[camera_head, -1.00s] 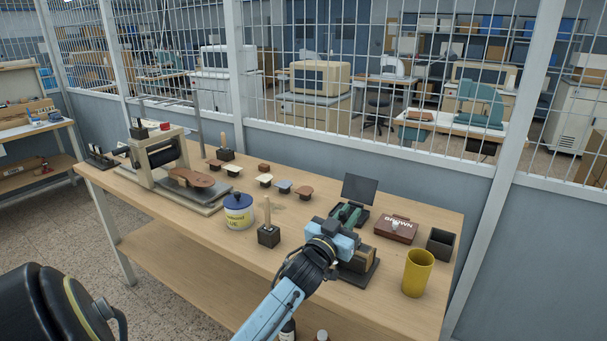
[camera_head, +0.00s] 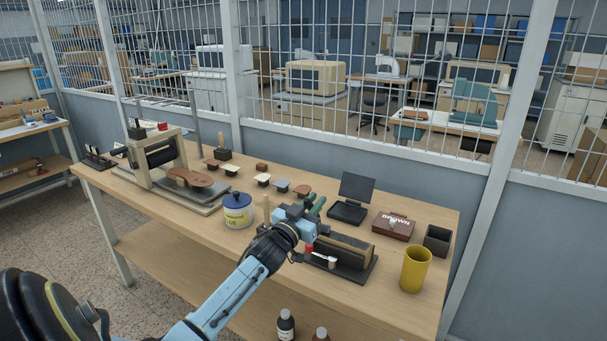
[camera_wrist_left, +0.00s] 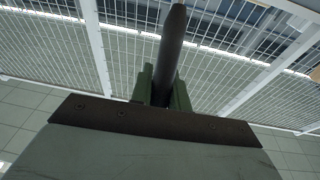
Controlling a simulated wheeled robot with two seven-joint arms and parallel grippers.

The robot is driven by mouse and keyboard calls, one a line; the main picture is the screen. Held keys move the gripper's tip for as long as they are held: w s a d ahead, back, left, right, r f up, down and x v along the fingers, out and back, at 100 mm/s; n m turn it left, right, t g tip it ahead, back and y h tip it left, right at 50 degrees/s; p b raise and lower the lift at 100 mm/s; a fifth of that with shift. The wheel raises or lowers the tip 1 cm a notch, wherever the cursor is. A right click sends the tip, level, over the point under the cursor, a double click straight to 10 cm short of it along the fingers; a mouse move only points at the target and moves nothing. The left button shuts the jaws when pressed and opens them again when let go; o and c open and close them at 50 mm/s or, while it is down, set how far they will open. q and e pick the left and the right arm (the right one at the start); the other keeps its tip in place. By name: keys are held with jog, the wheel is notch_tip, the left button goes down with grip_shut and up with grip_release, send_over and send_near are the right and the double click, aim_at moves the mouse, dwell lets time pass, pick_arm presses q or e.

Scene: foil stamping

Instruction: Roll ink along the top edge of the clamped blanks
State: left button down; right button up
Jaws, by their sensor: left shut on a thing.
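The blanks clamp (camera_head: 350,253) is a brown block on a dark base near the right front of the table. The blanks' top edge is too small to make out singly. My left gripper (camera_head: 314,206) is just left of and above the clamp, and its green fingers point away towards the cage. In the left wrist view they are shut on a dark rod-like tool (camera_wrist_left: 172,50), which looks like a handle. Its roller end cannot be made out. The dark ink tray (camera_head: 347,211) with its raised lid stands behind the clamp. My right gripper is not in view.
A yellow cup (camera_head: 415,270), a dark open box (camera_head: 437,240) and a brown case (camera_head: 393,226) stand to the right. A blue-lidded can (camera_head: 238,211) stands left of my arm. A press (camera_head: 155,150) is at the far left. A wire cage borders the back.

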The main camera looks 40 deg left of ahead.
pick_arm(q)
notch_tip(320, 180, up, 8)
jog(key=a+p, duration=0.2)
jog(key=p, duration=0.4)
jog(key=shift+s+a+p, duration=0.15)
jog(key=shift+s+p, duration=0.1)
jog(key=shift+p, duration=0.15)
